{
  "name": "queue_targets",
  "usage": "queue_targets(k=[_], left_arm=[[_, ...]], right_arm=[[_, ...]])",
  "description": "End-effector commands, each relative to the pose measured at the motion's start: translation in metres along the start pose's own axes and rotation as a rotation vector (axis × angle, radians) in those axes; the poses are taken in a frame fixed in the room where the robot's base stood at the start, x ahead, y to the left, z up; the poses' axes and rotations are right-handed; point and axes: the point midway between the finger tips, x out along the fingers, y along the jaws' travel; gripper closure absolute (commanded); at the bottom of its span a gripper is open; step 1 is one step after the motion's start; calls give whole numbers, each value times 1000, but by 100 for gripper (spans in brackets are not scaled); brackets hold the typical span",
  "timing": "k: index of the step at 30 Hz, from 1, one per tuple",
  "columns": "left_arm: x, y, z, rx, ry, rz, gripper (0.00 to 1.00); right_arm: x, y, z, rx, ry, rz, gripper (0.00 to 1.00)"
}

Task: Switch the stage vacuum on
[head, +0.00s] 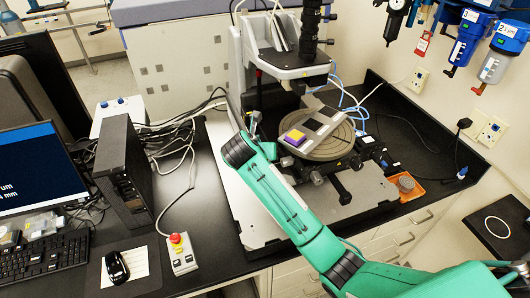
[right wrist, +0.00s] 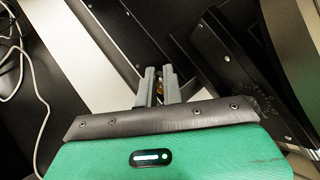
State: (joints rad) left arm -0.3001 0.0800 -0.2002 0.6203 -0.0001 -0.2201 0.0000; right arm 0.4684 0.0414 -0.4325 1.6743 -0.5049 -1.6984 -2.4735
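The stylus profiler (head: 285,60) stands on a grey base plate (head: 233,200), with a round stage (head: 330,145) under its head. A flat grey block with a purple and yellow square piece (head: 295,137) lies on the stage. My right arm reaches in from the lower right, and its gripper (head: 252,122) is at the left of the stage, beside the profiler column. In the right wrist view its two fingers (right wrist: 160,74) are close together, with a small brass-coloured part (right wrist: 159,88) showing between them. Contact is unclear. I cannot identify a vacuum switch for certain. My left gripper is not in view.
A control box with a red button (head: 180,250) sits left of the base plate. A black computer tower (head: 125,172), monitor (head: 40,170) and loose cables fill the left. An orange tray (head: 408,189) is at the right; filter units (head: 470,35) hang on the wall.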

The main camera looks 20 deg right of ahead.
Motion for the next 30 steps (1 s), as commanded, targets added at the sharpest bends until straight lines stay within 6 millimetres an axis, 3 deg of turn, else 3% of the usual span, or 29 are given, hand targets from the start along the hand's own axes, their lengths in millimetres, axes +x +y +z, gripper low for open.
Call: queue_targets(k=[14,30], left_arm=[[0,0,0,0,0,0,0],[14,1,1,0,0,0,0]], right_arm=[[-2,-3,-3,59,-105,28,100],[-5,-9,-19,289,-484,135,100]])
